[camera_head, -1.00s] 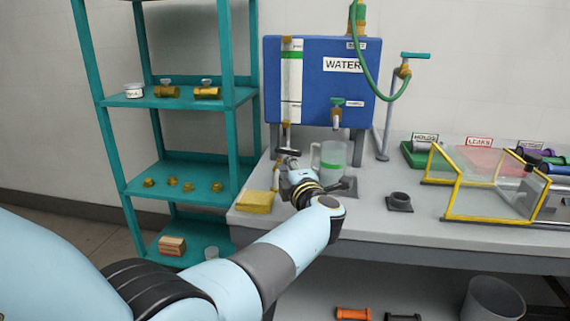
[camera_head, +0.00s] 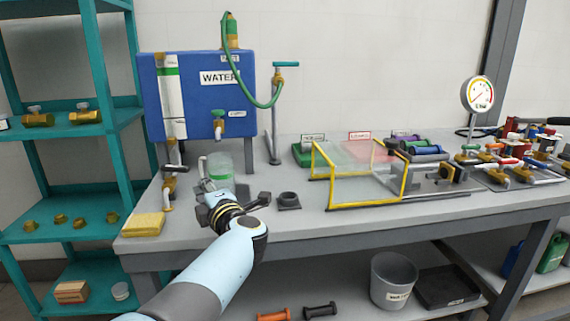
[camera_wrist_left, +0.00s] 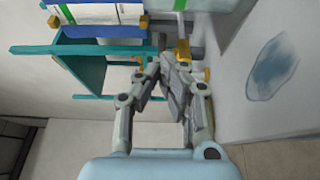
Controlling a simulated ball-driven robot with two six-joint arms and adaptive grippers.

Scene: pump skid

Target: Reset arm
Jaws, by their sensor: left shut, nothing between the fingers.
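My left gripper (camera_head: 228,203) is above the front of the bench, in front of the clear measuring jug (camera_head: 218,170) and partly covering its lower part in the head view. In the left wrist view its grey fingers (camera_wrist_left: 165,75) are together, with nothing between them. My left arm reaches in from the lower left. The blue water tank (camera_head: 208,95) stands behind, with a tap (camera_head: 220,124) above the jug. My right gripper is not in view.
A yellow sponge (camera_head: 144,224) lies left of the gripper. A small dark holder (camera_head: 288,201) and a yellow-framed clear guard (camera_head: 362,175) stand to the right. A teal shelf (camera_head: 60,237) is at left. A bluish patch (camera_wrist_left: 273,70) marks a grey surface in the wrist view.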

